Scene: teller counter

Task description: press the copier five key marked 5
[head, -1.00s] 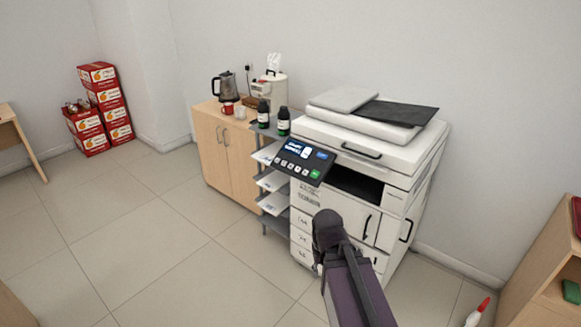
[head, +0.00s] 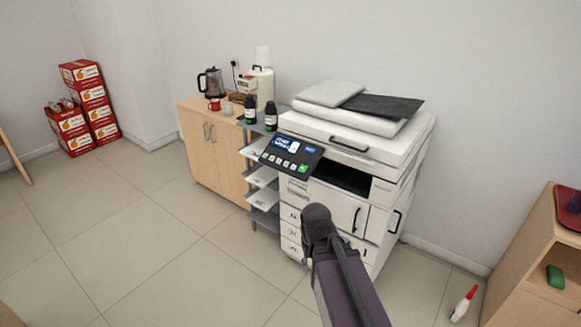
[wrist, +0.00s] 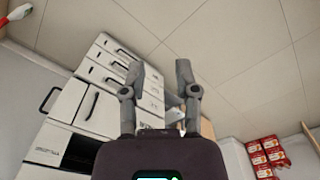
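The white copier (head: 350,145) stands against the back wall in the head view. Its dark tilted control panel (head: 291,155) juts out at the front left, with a lit screen, a row of light keys and a green key. The key marks are too small to read, so I cannot tell which is the five key. In the wrist view my gripper (wrist: 159,70) is open and empty, its two fingers apart. The copier's drawer fronts (wrist: 108,70) show upside down beyond the fingers. In the head view my arm hides the fingers, low in front of the copier.
A grey rack (head: 262,178) with paper and dark bottles stands left of the copier, beside a wooden cabinet (head: 217,145) with a kettle (head: 210,82). Red boxes (head: 88,105) are stacked far left. A wooden shelf (head: 535,250) stands right. The floor in front is open.

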